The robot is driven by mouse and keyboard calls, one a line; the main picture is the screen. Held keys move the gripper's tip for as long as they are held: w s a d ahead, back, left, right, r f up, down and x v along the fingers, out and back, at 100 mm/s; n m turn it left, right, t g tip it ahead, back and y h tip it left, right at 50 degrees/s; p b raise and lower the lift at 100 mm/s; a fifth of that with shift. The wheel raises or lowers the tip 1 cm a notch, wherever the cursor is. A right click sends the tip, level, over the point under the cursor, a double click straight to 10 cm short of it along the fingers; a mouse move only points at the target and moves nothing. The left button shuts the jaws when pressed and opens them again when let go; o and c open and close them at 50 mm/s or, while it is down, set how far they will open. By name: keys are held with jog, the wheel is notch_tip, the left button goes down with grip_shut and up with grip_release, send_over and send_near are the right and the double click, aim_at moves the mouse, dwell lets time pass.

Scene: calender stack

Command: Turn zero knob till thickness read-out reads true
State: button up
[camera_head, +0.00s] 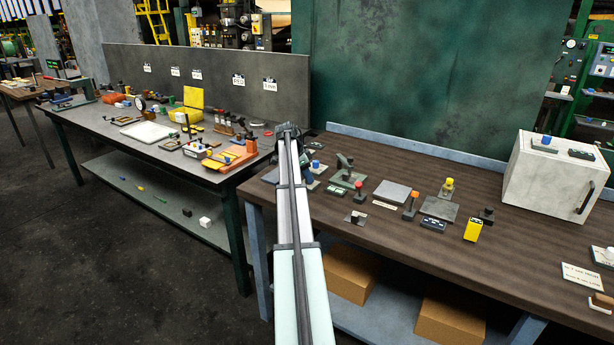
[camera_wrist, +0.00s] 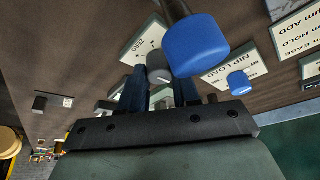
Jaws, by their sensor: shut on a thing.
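In the wrist view my gripper (camera_wrist: 160,82) has its two dark blue fingers closed on a grey round knob (camera_wrist: 158,67) with a pale line on its face. A white card lettered ZERO (camera_wrist: 141,43) lies beside the knob. In the head view my arm reaches over the near left end of the brown bench, and the zero knob is hidden there. A small green-lit display (camera_head: 336,190) sits on that bench, right of my arm. Its figures are too small to read, and I cannot tell whether it is the thickness read-out.
A large blue-capped post (camera_wrist: 196,45) stands close beside my gripper. A smaller blue knob (camera_wrist: 238,83) is by the NIP LOAD card (camera_wrist: 222,70). A lever device (camera_head: 345,172) and a white cabinet (camera_head: 550,175) are on the brown bench. A cluttered grey bench (camera_head: 90,122) stands left.

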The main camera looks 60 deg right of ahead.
jog(key=shift+s+n, duration=0.1)
jog(key=shift+n, duration=0.3)
jog(key=shift+s+a+n+t+h, duration=0.1)
jog(key=shift+n+t+h, duration=0.3)
jog(key=shift+n, duration=0.6)
jog(key=n+t, duration=0.1)
jog(key=n, duration=0.3)
jog(key=shift+s+n+t, duration=0.1)
jog(key=shift+n+t, duration=0.2)
jog(key=shift+t, duration=0.1)
jog(key=n+t, duration=0.1)
jog(key=n, duration=0.3)
jog(key=shift+s+t, duration=0.1)
jog(key=shift+t, duration=0.3)
jog(key=shift+n+t+y, duration=0.3)
jog(key=shift+n+t, duration=0.2)
jog(key=shift+n, duration=1.2)
jog(key=shift+s, duration=0.1)
jog(key=o, duration=1.1)
jog(key=shift+c, duration=0.2)
